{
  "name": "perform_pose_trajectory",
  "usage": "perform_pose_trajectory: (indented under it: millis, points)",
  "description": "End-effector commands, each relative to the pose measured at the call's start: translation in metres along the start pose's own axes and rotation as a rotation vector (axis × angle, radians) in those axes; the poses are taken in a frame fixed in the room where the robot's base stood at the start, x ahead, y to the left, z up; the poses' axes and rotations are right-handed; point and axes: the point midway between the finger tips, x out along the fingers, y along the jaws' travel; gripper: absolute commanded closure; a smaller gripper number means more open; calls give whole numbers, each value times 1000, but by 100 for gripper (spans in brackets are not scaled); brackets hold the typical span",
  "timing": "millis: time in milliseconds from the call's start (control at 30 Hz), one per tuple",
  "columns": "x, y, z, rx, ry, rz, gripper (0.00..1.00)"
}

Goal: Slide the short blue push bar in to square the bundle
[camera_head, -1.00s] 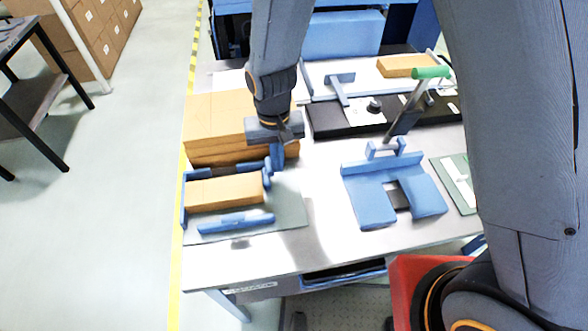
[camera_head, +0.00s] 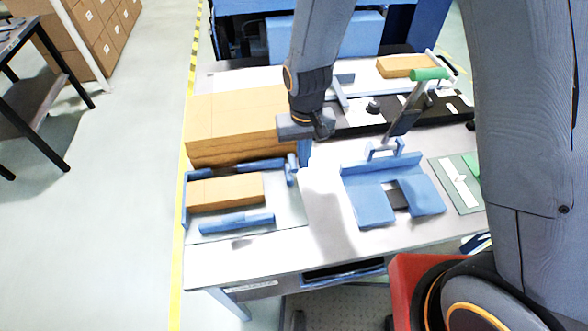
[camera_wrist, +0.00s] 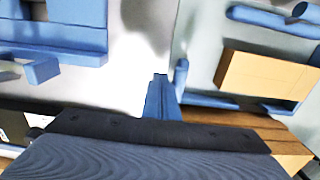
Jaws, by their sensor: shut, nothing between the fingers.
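The brown bundle (camera_head: 226,192) lies on a grey-green board (camera_head: 288,214) at the front left of the table. A blue fence (camera_head: 184,203) stands at its left and another (camera_head: 258,166) behind it. The short blue push bar (camera_head: 291,171) stands to the right of the bundle, with a gap between them. In the wrist view the bar (camera_wrist: 181,77) stands between my fingers and the bundle (camera_wrist: 265,80). My gripper (camera_head: 304,163) is shut and empty, pointing down just right of the bar. Whether it touches the bar is unclear.
A long blue bar (camera_head: 237,223) lies along the bundle's front. Stacked brown kraft (camera_head: 236,122) sits behind. A blue fixture (camera_head: 394,190) stands to the right, with a green-handled lever (camera_head: 430,74) beyond it. The table between board and fixture is clear.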

Motion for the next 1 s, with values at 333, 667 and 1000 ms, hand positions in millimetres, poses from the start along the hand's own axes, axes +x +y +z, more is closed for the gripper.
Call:
perform_pose_trajectory:
  millis: [333,667,1000]
  points:
    - [-28,0,0,0,2,0,100]
    - [-58,-1,0,0,1,0,100]
    - [-70,0,0,0,0,0,100]
